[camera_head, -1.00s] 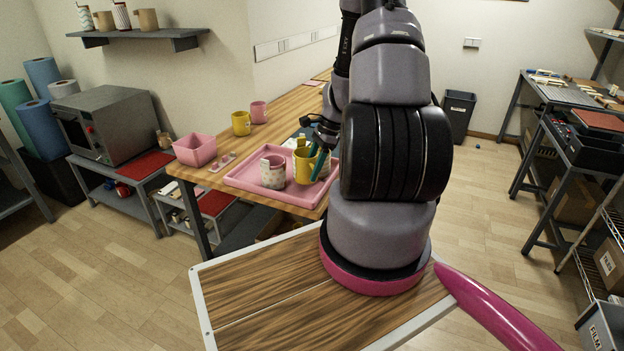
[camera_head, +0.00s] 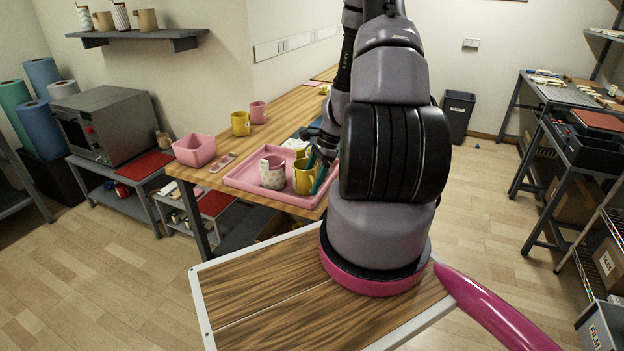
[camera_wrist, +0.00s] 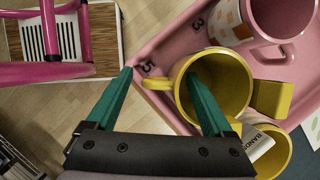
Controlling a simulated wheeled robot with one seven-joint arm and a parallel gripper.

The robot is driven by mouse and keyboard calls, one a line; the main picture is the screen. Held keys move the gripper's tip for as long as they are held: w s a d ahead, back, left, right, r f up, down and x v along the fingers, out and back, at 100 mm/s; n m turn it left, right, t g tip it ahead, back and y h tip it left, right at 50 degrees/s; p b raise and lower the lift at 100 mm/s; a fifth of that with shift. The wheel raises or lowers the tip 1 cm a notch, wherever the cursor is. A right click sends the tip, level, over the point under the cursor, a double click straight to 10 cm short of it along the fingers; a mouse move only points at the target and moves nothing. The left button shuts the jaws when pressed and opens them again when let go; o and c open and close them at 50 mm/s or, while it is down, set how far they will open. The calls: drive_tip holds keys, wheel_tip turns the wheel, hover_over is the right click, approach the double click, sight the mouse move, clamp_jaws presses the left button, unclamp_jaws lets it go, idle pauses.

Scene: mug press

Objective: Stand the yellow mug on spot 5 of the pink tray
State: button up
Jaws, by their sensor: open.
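The yellow mug (camera_head: 302,183) is at the near right part of the pink tray (camera_head: 243,182), right of a white patterned mug (camera_head: 272,172). In the wrist view the yellow mug (camera_wrist: 215,62) appears beside the printed 5 of the pink tray (camera_wrist: 178,40), its handle pointing left. My gripper (camera_wrist: 160,76) is open, its teal fingers on either side of the handle: one fingertip over the mug's opening, the other outside, left of the handle. In the head view my gripper (camera_head: 318,170) is partly hidden by my arm. The mug's base contact is hidden in the wrist view.
The patterned mug (camera_wrist: 262,22) stands close by the printed 3.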

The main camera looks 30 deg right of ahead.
drive_tip(key=w+v, duration=0.1)
drive_tip(key=v, duration=1.1)
drive_tip(key=a+r+n+t+h, duration=0.1)
drive_tip(key=a+r+n, duration=0.25)
drive_tip(key=r, duration=0.65)
drive_tip(key=s+a+r+n+t, duration=0.2)
drive_tip(key=s+a+r+n, duration=0.2)
drive_tip(key=r, duration=0.4)
drive_tip(key=s+a+r+n+t+h, duration=0.1)
drive_tip(key=s+a+r+n, duration=0.3)
drive_tip(key=s+a+r, duration=0.1)
drive_tip(key=s+a+r+n+t, duration=0.2)
drive_tip(key=s+a+r+n, duration=0.2)
drive_tip(key=r, duration=0.6)
drive_tip(key=shift+s+a+r+t, duration=0.3)
drive_tip(key=shift+s+a, duration=0.4)
drive_tip(key=shift+s, duration=0.45)
